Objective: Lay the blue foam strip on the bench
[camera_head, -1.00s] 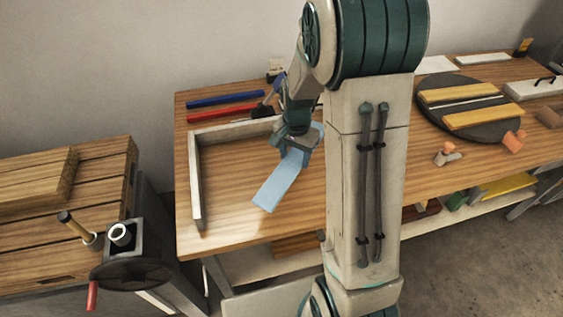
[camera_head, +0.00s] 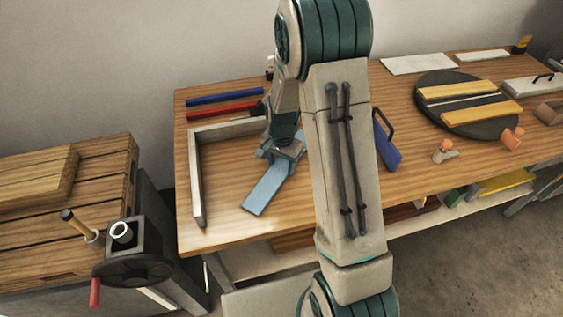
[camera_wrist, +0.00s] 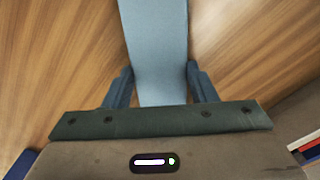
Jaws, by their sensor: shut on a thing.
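The blue foam strip (camera_head: 266,190) is pale blue, flat and long. It lies at or just above the wooden bench top (camera_head: 230,215), inside the corner of the L-shaped frame; I cannot tell whether it touches. In the wrist view the strip (camera_wrist: 153,40) runs up between my two fingers (camera_wrist: 156,88), one against each long edge, with wood grain on both sides. The end of the strip nearest my palm is hidden.
The pale L-shaped frame (camera_head: 197,180) borders the strip on the left and back. Blue and red bars (camera_head: 222,108) lie behind it. A blue handled tool (camera_head: 386,150) lies right of my arm. A dark round plate (camera_head: 440,125) holds yellow strips. A vise (camera_head: 128,255) stands front left.

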